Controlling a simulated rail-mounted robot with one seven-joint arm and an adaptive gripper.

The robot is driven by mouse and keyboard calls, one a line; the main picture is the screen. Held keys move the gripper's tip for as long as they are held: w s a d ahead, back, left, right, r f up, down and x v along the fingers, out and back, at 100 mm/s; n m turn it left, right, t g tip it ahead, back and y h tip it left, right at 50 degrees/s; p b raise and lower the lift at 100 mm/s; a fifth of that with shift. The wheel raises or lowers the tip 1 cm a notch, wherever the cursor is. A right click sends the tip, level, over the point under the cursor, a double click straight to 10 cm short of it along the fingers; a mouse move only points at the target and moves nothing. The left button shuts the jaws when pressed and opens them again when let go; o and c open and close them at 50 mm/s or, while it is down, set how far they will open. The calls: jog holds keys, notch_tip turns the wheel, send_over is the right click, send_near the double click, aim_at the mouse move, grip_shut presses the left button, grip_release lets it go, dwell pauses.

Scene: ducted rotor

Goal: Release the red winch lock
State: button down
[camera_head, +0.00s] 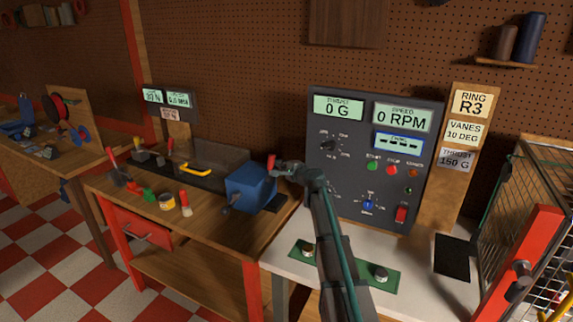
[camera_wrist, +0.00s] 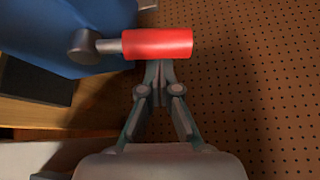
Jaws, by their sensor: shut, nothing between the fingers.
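The winch is a blue box (camera_head: 251,188) on the right end of the wooden bench. Its lock is a red cylindrical handle (camera_wrist: 158,43) on a grey stem and round hub (camera_wrist: 84,46), at the side of the blue body (camera_wrist: 45,30) in the wrist view. The red handle (camera_head: 271,161) shows small above the box in the head view. My gripper (camera_wrist: 157,80) is shut and empty. Its fingertips are at the handle's lower edge in the wrist view, partly overlapped by it; I cannot tell whether they touch.
A grey control panel (camera_head: 372,160) stands right of the winch, behind my arm. A white table (camera_head: 420,292) carries a green plate (camera_head: 301,255) with knobs. A wire cage with a red post (camera_head: 520,262) is at the far right. Tools and a yellow handle (camera_head: 196,170) lie left of the winch.

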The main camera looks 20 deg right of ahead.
jog(key=shift+w+a+f, duration=0.1)
jog(key=shift+w+a, duration=0.05)
jog(key=shift+w, duration=0.4)
jog(key=shift+s+a+f+b, duration=0.1)
jog(key=shift+f+b, duration=0.05)
jog(key=shift+b, duration=0.9)
